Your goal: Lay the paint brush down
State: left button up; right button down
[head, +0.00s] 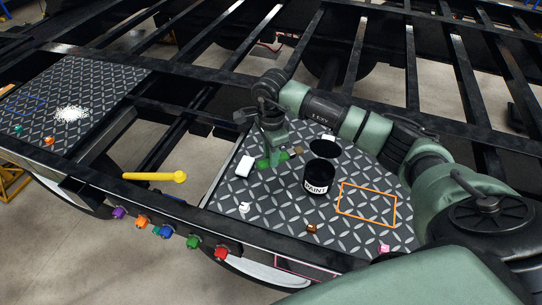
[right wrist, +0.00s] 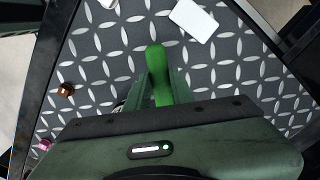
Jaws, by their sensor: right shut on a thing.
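My right gripper (head: 271,148) points down over the diamond-plate panel (head: 262,192) and is shut on the green paint brush (head: 263,163). In the right wrist view the brush's green handle (right wrist: 156,62) sticks out from between the fingers of the right gripper (right wrist: 158,88). In the head view a tan end shows to the right of the green part. The brush is low and close to the plate; I cannot tell if it touches. The black paint can (head: 316,180) stands upright to the right of the brush. My left gripper is not in view.
An orange outlined rectangle (head: 367,204) marks the plate at the right. A yellow rod (head: 152,177) and several coloured knobs (head: 193,242) line the frame's near edge. Open gaps lie between the beams.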

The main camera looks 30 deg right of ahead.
aim_at(271, 178)
jog(key=shift+f+b, duration=0.55)
jog(key=shift+f, duration=0.6)
notch_tip(271, 178, down, 4)
jog(key=b, duration=0.3)
jog(key=shift+f, duration=0.3)
jog(key=shift+f+b, duration=0.2)
jog(key=shift+b, duration=0.15)
jog(key=c, duration=1.1)
grip_release()
jog(key=shift+c, duration=0.2)
notch_tip(271, 178, up, 7)
jog(key=shift+f+b, duration=0.1)
jog(key=shift+b, duration=1)
jog(key=shift+r, duration=0.5)
